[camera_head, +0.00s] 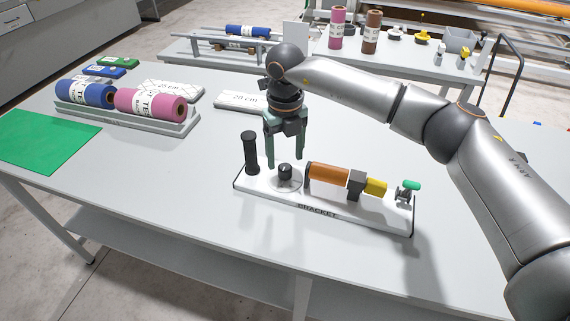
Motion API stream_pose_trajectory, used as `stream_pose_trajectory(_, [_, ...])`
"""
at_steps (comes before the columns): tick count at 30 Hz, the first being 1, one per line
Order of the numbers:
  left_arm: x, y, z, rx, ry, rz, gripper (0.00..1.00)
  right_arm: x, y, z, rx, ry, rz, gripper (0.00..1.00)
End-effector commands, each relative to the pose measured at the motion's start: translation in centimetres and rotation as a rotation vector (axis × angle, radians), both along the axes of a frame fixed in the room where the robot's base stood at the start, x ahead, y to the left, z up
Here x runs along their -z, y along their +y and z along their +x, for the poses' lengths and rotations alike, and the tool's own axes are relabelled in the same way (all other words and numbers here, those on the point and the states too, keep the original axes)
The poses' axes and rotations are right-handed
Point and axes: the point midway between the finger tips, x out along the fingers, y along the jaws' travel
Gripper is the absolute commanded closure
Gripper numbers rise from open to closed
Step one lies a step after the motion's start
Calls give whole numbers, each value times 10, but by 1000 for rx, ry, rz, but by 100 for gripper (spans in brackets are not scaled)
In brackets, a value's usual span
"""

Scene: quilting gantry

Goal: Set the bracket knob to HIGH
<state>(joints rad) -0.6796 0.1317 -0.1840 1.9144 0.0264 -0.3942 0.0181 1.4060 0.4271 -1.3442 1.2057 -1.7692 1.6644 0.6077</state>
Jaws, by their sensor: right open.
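The bracket (340,213) is a white base labelled BRACKET near the table's front edge. Its black knob (285,171) stands on a round dial near the left end; the dial's markings are too small to read. A black upright handle (250,153) is left of the knob. An orange cylinder, a yellow part and a green-topped lever (411,185) are to the right. My right gripper (283,160) points down with its greenish fingers apart, close above or around the knob; I cannot tell whether they touch it. My left gripper is not in view.
A grey tray (130,121) holds a blue and a pink roll at the left. A green mat (45,140) lies at the left edge. The table's middle left is clear.

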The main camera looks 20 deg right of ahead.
Motion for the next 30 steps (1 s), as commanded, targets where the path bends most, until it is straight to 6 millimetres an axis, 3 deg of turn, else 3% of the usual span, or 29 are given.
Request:
stream_pose_trajectory(3, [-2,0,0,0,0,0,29,20,0,-1,0,2,1,29])
stream_pose_trajectory(9, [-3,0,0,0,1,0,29,38,1,0,-1,1,2,29])
stream_pose_trajectory(19, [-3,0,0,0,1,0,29,41,1,0,-1,-1,2,29])
stream_pose_trajectory(30, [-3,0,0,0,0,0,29,41,1,0,-1,-1,2,71])
